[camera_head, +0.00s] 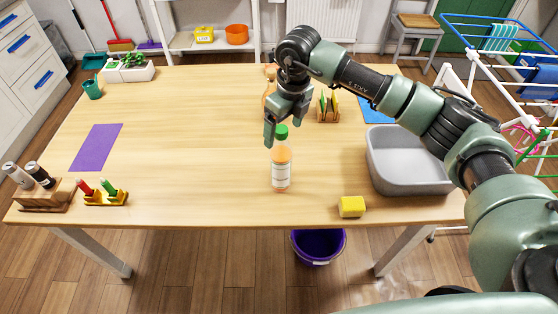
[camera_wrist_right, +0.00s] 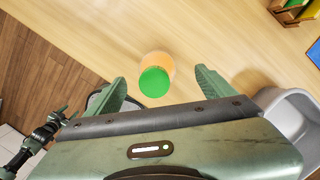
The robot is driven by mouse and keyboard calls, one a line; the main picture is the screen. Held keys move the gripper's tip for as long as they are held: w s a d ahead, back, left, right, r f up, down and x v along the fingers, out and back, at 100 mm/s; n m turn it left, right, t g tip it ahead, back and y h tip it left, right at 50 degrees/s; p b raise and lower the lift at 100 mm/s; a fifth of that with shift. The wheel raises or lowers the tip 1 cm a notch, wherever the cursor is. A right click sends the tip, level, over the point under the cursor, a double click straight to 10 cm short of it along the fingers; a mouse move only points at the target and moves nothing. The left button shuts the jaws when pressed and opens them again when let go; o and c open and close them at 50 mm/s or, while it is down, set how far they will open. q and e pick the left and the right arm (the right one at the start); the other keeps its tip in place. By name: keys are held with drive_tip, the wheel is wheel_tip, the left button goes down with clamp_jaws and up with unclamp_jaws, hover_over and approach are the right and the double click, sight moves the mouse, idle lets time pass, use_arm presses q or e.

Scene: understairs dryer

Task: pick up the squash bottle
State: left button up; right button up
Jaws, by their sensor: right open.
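The squash bottle (camera_head: 281,174) stands upright on the table, orange with a white label and a green cap. My right gripper (camera_head: 276,132) is open above it, with its fingers around the height of the green cap. In the right wrist view the bottle's green cap (camera_wrist_right: 155,82) lies between the two spread fingers of the right gripper (camera_wrist_right: 160,85), with clear gaps on both sides. Part of my left arm shows small at the left edge of the wrist view; its jaws are too small to read.
A yellow sponge (camera_head: 351,206) and a grey basin (camera_head: 405,160) are to the right of the bottle. Behind the gripper are a partly hidden orange item (camera_head: 270,72) and a wooden rack (camera_head: 328,110). A purple mat (camera_head: 97,147) lies at left.

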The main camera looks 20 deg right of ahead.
sight(280, 142)
drive_tip(key=f+p, duration=0.2)
drive_tip(key=f, duration=0.1)
drive_tip(key=shift+s+a, duration=0.1)
drive_tip(key=shift+a, duration=0.3)
drive_tip(key=shift+w+a+f, duration=0.1)
drive_tip(key=shift+w+f, duration=0.05)
drive_tip(key=shift+f, duration=0.4)
drive_tip(key=shift+w+f, duration=0.15)
drive_tip(key=shift+f, duration=0.6)
use_arm(q)
drive_tip(key=r, duration=0.1)
drive_tip(key=s+r, duration=0.1)
drive_tip(key=shift+r, duration=0.3)
use_arm(e)
drive_tip(key=shift+r, duration=0.1)
clamp_jaws()
